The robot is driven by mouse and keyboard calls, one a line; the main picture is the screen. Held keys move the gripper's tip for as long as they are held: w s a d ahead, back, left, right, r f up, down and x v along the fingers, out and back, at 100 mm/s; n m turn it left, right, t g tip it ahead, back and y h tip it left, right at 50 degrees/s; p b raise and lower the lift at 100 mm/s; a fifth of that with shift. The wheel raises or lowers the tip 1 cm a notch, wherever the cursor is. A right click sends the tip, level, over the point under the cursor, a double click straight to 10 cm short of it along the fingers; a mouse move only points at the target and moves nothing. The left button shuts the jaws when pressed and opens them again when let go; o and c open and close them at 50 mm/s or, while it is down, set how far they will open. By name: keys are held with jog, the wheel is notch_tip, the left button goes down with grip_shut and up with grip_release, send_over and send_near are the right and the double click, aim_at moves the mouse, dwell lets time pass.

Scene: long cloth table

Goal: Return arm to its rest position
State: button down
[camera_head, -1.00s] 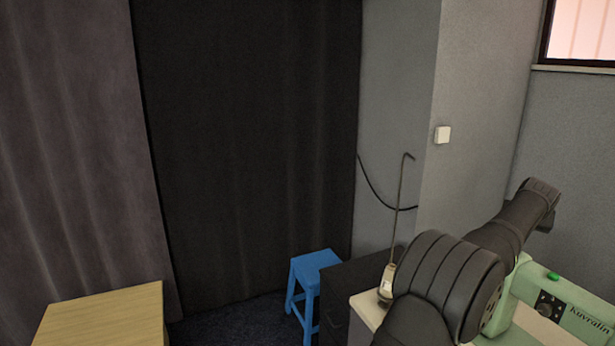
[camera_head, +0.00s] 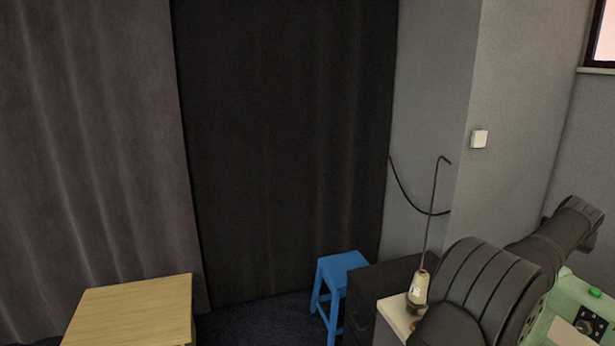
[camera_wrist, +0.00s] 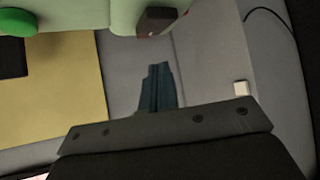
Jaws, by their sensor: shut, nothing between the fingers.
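My gripper (camera_wrist: 157,88) shows in the wrist view as dark fingers pressed together, shut and empty. It points toward the grey wall, with the pale green machine body above it in the picture. In the head view my dark arm is folded at the lower right, in front of the green sewing machine (camera_head: 585,312). The gripper itself does not show in the head view.
A thread cone (camera_head: 419,288) with a thin hooked rod stands close left of my arm. Behind it are a dark drawer cabinet (camera_head: 385,283) and a blue stool (camera_head: 342,262). A wooden table (camera_head: 135,310) is at lower left. The dark curtain closes off the back.

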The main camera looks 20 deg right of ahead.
jog(key=shift+f, duration=1.5)
jog(key=shift+r, duration=0.1)
jog(key=shift+r, duration=4.3)
jog(key=w+a+r+n+y, duration=0.1)
jog(key=w+a, duration=0.3)
jog(key=a, duration=0.7)
jog(key=w+a+r, duration=0.3)
jog(key=w+a, duration=0.2)
jog(key=a, duration=0.7)
jog(key=shift+w+a+n+t+y, duration=0.2)
jog(key=shift+n+t+y, duration=0.1)
jog(key=shift+n+y, duration=0.1)
